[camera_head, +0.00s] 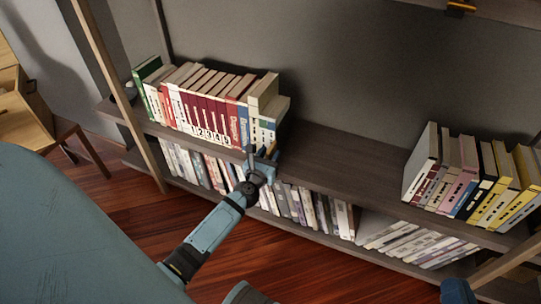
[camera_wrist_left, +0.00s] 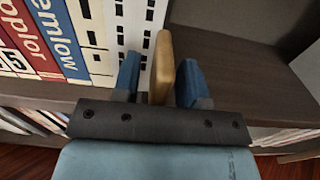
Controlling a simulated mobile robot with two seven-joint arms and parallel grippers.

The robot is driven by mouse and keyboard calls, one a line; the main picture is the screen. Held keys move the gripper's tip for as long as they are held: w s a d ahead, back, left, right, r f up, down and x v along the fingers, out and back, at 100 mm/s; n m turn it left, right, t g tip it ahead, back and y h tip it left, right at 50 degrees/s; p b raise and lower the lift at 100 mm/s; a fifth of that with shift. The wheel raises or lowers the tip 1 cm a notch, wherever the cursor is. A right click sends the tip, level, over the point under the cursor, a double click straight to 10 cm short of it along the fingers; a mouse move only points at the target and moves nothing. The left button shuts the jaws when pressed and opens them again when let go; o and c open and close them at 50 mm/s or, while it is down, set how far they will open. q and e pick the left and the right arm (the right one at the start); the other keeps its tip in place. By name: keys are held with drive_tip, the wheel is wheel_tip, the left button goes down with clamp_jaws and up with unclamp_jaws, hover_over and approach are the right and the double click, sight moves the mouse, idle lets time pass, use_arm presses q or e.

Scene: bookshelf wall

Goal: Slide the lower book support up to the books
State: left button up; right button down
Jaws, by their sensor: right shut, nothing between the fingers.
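The book support is a thin tan upright board (camera_wrist_left: 162,68), seen edge-on in the left wrist view. It stands by the right end of the left row of books (camera_head: 205,110). In the head view it is mostly hidden by my left gripper (camera_head: 260,158). The gripper's two blue fingers (camera_wrist_left: 158,82) stand apart, one on each side of the board, with a gap showing on its left. White books (camera_wrist_left: 112,35) stand just left of the board. My right gripper (camera_head: 457,291) shows only partly at the bottom right edge, away from the shelf; it is shut and empty.
Right of the support, the shelf board (camera_head: 345,160) is bare up to a second row of books (camera_head: 475,180). A lower shelf holds more books (camera_head: 310,210), some leaning (camera_head: 415,240). A slanted wooden post (camera_head: 130,100) stands left. A wooden chair (camera_head: 40,110) is farther left.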

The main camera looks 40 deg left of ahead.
use_arm(q)
drive_tip(key=shift+s+d, duration=0.15)
drive_tip(key=shift+s, duration=0.4)
drive_tip(key=v, duration=1.2)
drive_tip(key=shift+s, duration=0.4)
drive_tip(key=shift+f, duration=0.15)
